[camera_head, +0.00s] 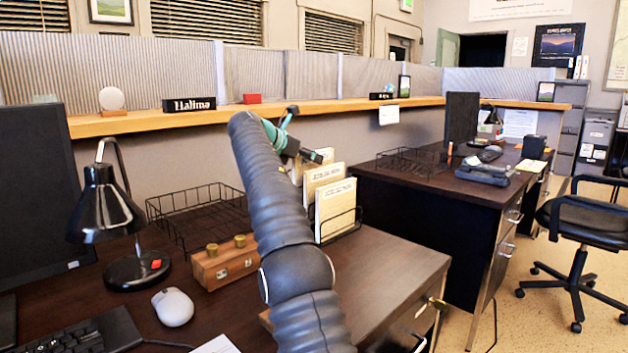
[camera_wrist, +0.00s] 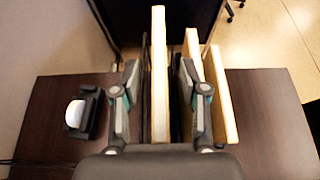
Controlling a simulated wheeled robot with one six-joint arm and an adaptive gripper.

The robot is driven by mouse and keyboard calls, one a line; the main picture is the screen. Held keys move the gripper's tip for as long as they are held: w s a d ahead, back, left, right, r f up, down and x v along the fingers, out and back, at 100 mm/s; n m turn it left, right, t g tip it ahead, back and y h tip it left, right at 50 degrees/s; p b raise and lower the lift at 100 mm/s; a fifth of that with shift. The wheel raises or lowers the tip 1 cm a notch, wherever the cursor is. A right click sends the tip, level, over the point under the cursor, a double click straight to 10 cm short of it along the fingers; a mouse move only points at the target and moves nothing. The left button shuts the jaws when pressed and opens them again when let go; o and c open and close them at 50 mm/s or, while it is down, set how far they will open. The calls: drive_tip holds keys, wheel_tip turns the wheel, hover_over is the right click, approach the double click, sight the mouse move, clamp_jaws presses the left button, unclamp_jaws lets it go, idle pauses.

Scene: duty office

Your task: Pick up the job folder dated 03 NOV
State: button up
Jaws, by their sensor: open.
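Several cream job folders stand upright in a black wire rack (camera_head: 340,228) on the near desk. In the head view they show as a front folder (camera_head: 335,205), a middle folder (camera_head: 322,180) and a back folder (camera_head: 326,156). Their labels have dark writing too small to read, so I cannot tell which is 03 NOV. My gripper (camera_head: 310,155) is at the back folder, partly hidden by my arm. In the wrist view my gripper (camera_wrist: 158,85) is open, its fingers on either side of the leftmost folder (camera_wrist: 158,50). Two more folders, a middle one (camera_wrist: 193,45) and a right one (camera_wrist: 226,105), stand right of it.
A wooden block (camera_head: 224,262) with brass knobs, an empty wire tray (camera_head: 200,212), a black lamp (camera_head: 106,215) and a mouse (camera_head: 173,307) are on the near desk. A partition ledge (camera_head: 150,121) runs behind. The desktop right of the rack is clear.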

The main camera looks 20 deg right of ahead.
clamp_jaws()
